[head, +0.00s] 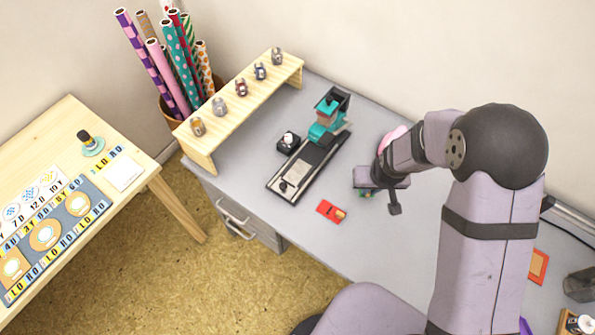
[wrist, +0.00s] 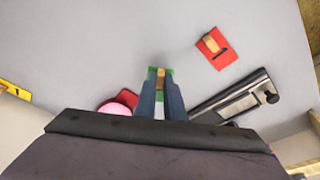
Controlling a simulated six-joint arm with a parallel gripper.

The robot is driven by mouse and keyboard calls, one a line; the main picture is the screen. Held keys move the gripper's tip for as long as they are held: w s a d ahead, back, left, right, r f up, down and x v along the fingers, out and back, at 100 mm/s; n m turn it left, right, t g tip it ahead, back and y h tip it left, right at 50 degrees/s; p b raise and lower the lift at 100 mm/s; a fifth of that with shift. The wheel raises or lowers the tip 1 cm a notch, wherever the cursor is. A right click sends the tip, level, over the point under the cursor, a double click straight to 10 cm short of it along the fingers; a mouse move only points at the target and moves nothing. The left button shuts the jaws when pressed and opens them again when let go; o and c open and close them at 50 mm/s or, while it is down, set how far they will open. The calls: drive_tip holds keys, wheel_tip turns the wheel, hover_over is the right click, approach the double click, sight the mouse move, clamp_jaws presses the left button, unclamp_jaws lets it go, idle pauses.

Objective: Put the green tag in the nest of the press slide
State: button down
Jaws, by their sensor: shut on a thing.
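The green tag (wrist: 151,71) is between the fingertips of my gripper (wrist: 161,86) in the wrist view, with a tan block on it. My gripper is shut on it. In the head view my gripper (head: 372,190) is right of the press, and only a bit of green shows below it. The press (head: 326,122) is teal and black, with a long dark slide (head: 308,167) running toward the front left and a black knob near its end. The slide also shows in the wrist view (wrist: 238,101).
A red tag (head: 327,209) with a tan block lies between the slide and the desk's front edge. A black box (head: 288,146) sits left of the press. A pink round thing (head: 392,138) is partly behind my arm.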

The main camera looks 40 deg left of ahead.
drive_tip(key=s+d, duration=0.2)
drive_tip(key=d, duration=0.1)
drive_tip(key=shift+s+r, duration=0.15)
drive_tip(key=shift+r, duration=0.05)
drive_tip(key=w+d+r+m+h, duration=0.15)
drive_tip(key=d+r+m, duration=0.25)
drive_tip(key=d, duration=0.7)
drive_tip(key=w+d+r+m, duration=0.25)
drive_tip(key=d+r, duration=0.25)
drive_tip(key=d, duration=0.6)
drive_tip(key=b, duration=1.4)
hover_over(293, 177)
drive_tip(key=s, duration=0.1)
drive_tip(key=f, duration=0.1)
drive_tip(key=shift+t, duration=0.3)
drive_tip(key=shift+s+f+p, duration=0.15)
drive_tip(key=shift+f+p, duration=0.15)
drive_tip(key=shift+f, duration=4.9)
